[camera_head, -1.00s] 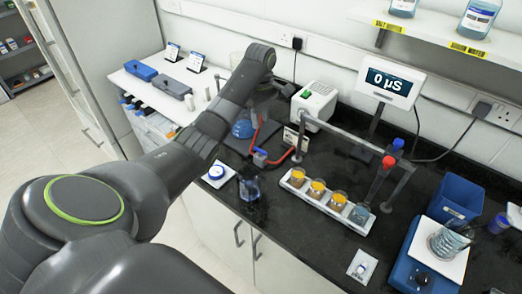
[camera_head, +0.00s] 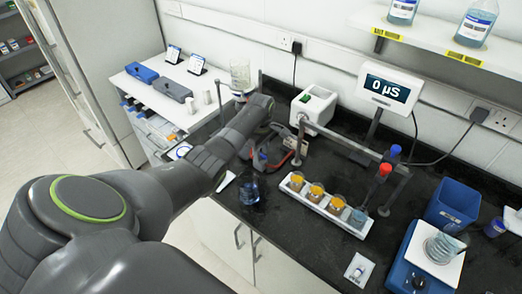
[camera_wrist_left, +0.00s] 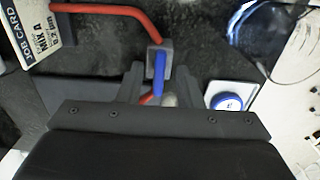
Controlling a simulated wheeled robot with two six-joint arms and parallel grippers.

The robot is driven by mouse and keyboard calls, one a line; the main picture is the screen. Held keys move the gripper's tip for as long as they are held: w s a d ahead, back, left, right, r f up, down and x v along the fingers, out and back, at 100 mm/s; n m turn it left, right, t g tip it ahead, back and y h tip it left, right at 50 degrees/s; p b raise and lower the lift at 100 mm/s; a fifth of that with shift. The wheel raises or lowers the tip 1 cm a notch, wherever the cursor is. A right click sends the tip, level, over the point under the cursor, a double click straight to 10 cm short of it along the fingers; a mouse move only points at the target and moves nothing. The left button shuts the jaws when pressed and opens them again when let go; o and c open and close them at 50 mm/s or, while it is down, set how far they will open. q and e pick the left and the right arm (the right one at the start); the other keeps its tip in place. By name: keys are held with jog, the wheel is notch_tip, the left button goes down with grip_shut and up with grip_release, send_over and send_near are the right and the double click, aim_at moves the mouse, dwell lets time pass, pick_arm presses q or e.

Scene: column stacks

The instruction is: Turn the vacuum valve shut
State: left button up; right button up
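The vacuum valve is a small grey block (camera_wrist_left: 166,48) on a red hose (camera_wrist_left: 105,9), with a blue lever (camera_wrist_left: 159,72) that points down the picture in the left wrist view. In the head view the valve (camera_head: 262,158) is small and partly hidden by my arm. My left gripper (camera_wrist_left: 160,80) is open, with one dark finger on each side of the blue lever. I cannot tell whether either finger touches it. My right gripper is not in view.
A labelled card (camera_wrist_left: 48,30) and a blue-rimmed round dial (camera_wrist_left: 228,102) lie near the valve. A flask of dark blue liquid (camera_head: 250,190) stands just in front. A rack of amber beakers (camera_head: 322,206) is to the right, with a white pump box (camera_head: 314,106) behind.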

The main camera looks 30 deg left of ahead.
pick_arm(q)
jog(key=shift+c, duration=0.8)
grip_shut()
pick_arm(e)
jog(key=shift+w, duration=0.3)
